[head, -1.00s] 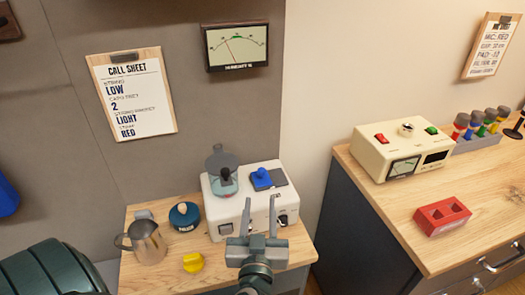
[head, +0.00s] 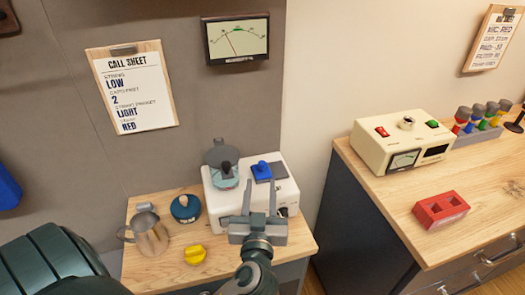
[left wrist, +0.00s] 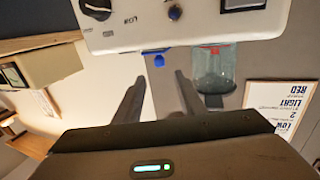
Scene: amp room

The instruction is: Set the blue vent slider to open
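The blue vent slider (head: 262,169) sits on a dark plate (head: 278,172) on top of the white machine (head: 284,194). My left gripper (head: 260,184) is open and empty, its two fingers pointing at the machine just in front of the slider, apart from it as far as I can tell. In the left wrist view, the open fingers (left wrist: 157,98) point toward the machine (left wrist: 110,30), and a blue piece that looks like the slider (left wrist: 158,60) shows beyond them, between the tips. The slider's markings are not legible. My right gripper is not in view.
A clear blue-tinted container (head: 224,175) with a grey lid stands left of the slider. A metal pitcher (head: 152,238), a dark teal round pot (head: 186,208) and a yellow knob-like piece (head: 195,255) are on the wooden table (head: 160,273). A call sheet (head: 135,88) hangs behind.

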